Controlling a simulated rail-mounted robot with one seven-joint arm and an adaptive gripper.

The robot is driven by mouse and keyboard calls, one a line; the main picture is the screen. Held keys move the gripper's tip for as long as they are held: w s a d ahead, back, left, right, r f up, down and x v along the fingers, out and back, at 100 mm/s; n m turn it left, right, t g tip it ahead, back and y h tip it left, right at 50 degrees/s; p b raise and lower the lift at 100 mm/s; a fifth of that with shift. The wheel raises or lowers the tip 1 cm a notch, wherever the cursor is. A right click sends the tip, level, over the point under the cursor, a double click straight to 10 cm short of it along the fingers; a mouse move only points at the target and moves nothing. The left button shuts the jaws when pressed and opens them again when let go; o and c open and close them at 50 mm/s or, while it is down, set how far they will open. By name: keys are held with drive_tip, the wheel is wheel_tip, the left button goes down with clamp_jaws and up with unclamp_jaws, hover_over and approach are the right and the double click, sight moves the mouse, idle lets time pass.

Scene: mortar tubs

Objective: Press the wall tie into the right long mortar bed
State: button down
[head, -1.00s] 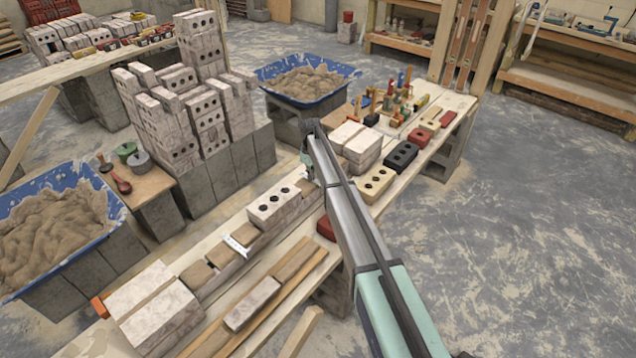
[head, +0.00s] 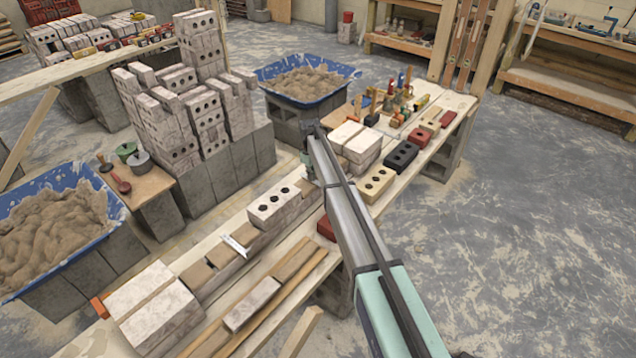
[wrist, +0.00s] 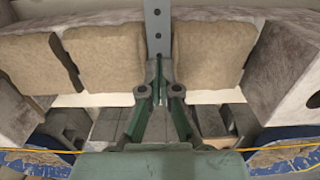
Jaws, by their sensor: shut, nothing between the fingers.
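The wall tie (wrist: 157,25) is a grey metal strip with holes, seen in the wrist view. It runs from the top edge down to my fingertips, between two tan mortar beds, one on the left (wrist: 104,55) and one on the right (wrist: 208,55). My gripper (wrist: 160,75) has green fingers, closed together and empty, at the near end of the tie. I cannot tell whether they touch it or how deep it sits. In the head view my arm hides the fingertips and this tie.
A cored brick (head: 273,205) stands left of my arm. Left of it, another pale metal strip (head: 235,246) lies across the mortar. Stacked bricks (head: 200,110) and blue mortar tubs (head: 60,225) (head: 305,85) stand behind. The floor at the right is clear.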

idle(0.8)
wheel_tip(320, 180, up, 9)
drive_tip(key=p, duration=0.2)
drive_tip(key=shift+p, duration=0.4)
idle(0.4)
drive_tip(key=shift+s+f, duration=0.1)
drive_tip(key=shift+f, duration=0.05)
idle(0.3)
